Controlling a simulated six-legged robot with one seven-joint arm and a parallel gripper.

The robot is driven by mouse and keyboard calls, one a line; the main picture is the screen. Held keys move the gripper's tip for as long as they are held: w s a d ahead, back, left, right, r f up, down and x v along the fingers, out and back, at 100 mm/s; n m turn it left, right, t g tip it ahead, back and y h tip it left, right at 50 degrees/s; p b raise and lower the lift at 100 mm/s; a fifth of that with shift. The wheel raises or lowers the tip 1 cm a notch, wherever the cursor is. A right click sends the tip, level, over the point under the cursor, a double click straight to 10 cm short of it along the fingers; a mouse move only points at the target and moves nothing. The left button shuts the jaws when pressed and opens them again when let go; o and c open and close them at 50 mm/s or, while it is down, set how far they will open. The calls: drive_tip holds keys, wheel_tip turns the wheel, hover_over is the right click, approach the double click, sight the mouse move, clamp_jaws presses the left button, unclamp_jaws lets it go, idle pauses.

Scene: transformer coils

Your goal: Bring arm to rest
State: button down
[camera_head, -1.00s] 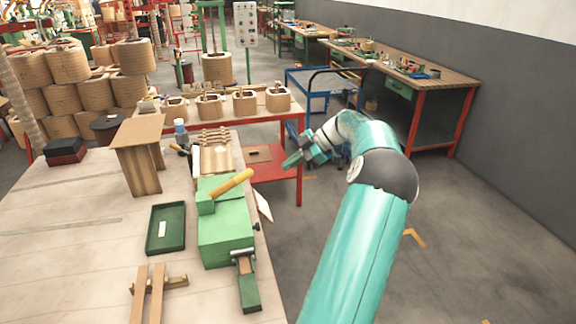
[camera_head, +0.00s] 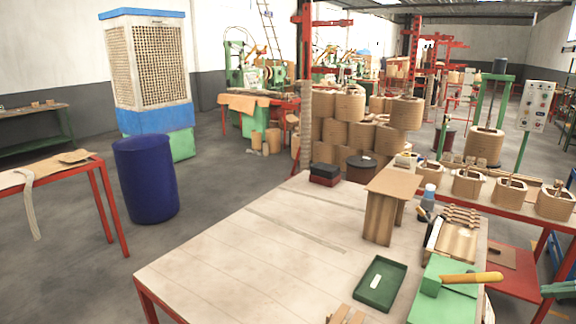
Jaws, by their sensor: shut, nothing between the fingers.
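The rest of the arm lies outside the frame. The gripper is shut and holds nothing that I can see.
A green tray (camera_head: 381,284) and a cardboard stand (camera_head: 380,218) are on the workbench. Coils (camera_head: 467,187) line the red table (camera_head: 535,226) behind. A blue barrel (camera_head: 146,180) and an air cooler (camera_head: 150,75) stand left. The grey floor between is open.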

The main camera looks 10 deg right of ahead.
drive_tip(key=w+a+r+m+g+h, duration=0.15)
drive_tip(key=w+a, duration=0.35)
drive_tip(key=a, duration=0.5)
drive_tip(key=w+a+r+g, duration=0.25)
drive_tip(key=w+a, duration=0.25)
drive_tip(key=a, duration=0.4)
drive_tip(key=w+a+r+m+g+h, duration=0.15)
drive_tip(key=w+a, duration=0.35)
drive_tip(key=a, duration=0.5)
drive_tip(key=s+a+r+m+h, duration=0.2)
drive_tip(key=a, duration=0.9)
drive_tip(key=s+a+f+m+t, duration=0.1)
drive_tip(key=s+a+m, duration=0.3)
drive_tip(key=s+a, duration=1)
drive_tip(key=a+t, duration=0.1)
drive_tip(key=a, duration=0.1)
drive_tip(key=shift+a+f+h, duration=0.25)
drive_tip(key=shift+a+h, duration=0.05)
drive_tip(key=shift+a, duration=0.05)
drive_tip(key=shift+w, duration=0.1)
